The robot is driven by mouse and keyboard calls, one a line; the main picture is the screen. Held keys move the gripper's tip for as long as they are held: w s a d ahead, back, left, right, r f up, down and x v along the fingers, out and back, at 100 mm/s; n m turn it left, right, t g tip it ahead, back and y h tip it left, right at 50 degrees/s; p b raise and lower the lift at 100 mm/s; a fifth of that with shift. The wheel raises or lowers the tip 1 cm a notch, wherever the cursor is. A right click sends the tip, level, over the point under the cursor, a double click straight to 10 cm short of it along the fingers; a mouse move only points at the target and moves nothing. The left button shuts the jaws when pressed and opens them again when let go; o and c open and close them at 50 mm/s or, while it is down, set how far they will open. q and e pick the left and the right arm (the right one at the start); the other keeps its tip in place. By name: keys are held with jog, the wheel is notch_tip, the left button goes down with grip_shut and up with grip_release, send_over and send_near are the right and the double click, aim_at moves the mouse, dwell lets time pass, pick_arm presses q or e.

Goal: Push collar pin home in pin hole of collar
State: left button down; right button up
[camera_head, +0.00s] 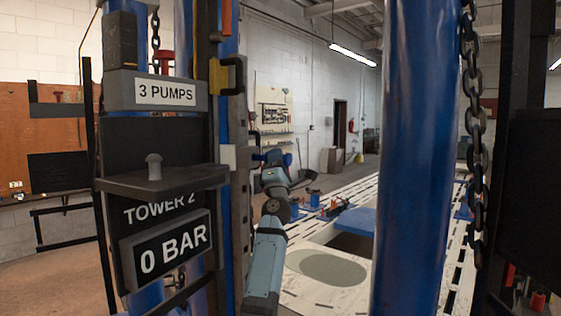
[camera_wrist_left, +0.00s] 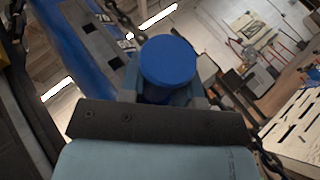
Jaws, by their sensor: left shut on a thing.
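My left gripper (camera_head: 266,158) is beside the far right side of the tower, small and partly hidden. In the left wrist view my left gripper (camera_wrist_left: 168,98) is shut on the collar pin (camera_wrist_left: 168,62), whose round blue end faces the camera. The pin's shaft and tip are hidden behind that end. The collar seems to be the pale block (camera_head: 228,157) on the tower's right edge. Its pin hole does not show, so I cannot tell how deep the pin sits. My right gripper is not in view.
The tower carries a "3 PUMPS" plate (camera_head: 165,93), a grey shelf (camera_head: 160,182) and a "0 BAR" plate (camera_head: 172,250). A thick blue post (camera_head: 415,150) and a hanging chain (camera_head: 476,130) stand at right. A slotted white bench (camera_head: 330,290) lies between.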

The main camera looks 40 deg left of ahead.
aim_at(265, 159)
pick_arm(q)
jog(key=shift+s+a, duration=0.25)
jog(key=shift+a, duration=0.4)
jog(key=shift+s+a, duration=0.2)
jog(key=shift+a, duration=0.45)
jog(key=shift+s+a, duration=0.25)
jog(key=shift+a, duration=0.4)
jog(key=c, duration=0.7)
grip_release()
jog(key=shift+c, duration=0.2)
jog(key=b+v, duration=0.2)
jog(key=v, duration=1.1)
jog(key=shift+s+d+f, duration=0.2)
jog(key=shift+d+f, duration=0.05)
jog(key=shift+d, duration=0.05)
